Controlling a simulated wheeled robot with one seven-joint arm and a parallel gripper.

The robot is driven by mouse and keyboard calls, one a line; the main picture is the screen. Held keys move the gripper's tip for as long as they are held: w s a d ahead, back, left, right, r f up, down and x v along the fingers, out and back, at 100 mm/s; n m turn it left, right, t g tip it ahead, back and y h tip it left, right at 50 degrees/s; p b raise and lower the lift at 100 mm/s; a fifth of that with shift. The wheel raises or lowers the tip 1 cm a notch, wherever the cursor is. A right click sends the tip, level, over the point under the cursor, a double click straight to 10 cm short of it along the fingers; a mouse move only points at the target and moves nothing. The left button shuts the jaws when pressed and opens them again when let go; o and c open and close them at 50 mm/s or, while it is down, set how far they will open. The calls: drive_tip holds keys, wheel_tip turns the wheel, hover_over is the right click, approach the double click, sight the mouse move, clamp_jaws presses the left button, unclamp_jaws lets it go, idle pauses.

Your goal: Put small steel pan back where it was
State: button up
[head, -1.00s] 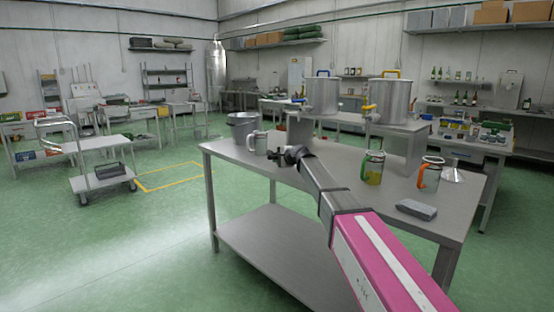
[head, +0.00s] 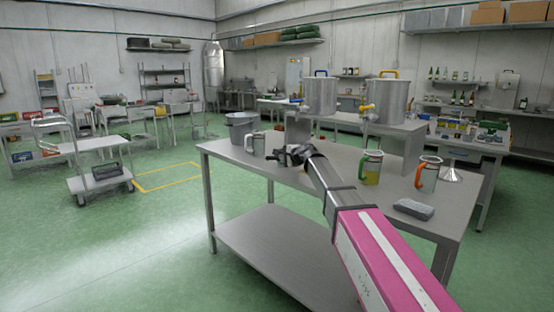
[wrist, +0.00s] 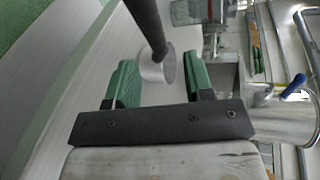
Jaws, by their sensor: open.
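In the wrist view a small steel pan (wrist: 154,67), a round metal cup with a long dark handle, shows between and beyond the green fingers of my gripper (wrist: 158,82). The handle runs up to the top edge of the view. The fingers are apart; I cannot tell whether either touches the pan. In the head view my gripper (head: 283,157) is over the steel table (head: 310,185), just right of a steel mug (head: 255,144). The pan cannot be made out clearly there.
A steel bucket (head: 240,127) stands at the table's left end. A green-handled jug (head: 370,168), an orange-handled jug (head: 427,175) and a grey block (head: 413,209) stand to the right. Two tapped steel tanks (head: 319,97) (head: 388,101) stand behind on a raised shelf.

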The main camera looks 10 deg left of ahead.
drive_tip(key=v, duration=0.6)
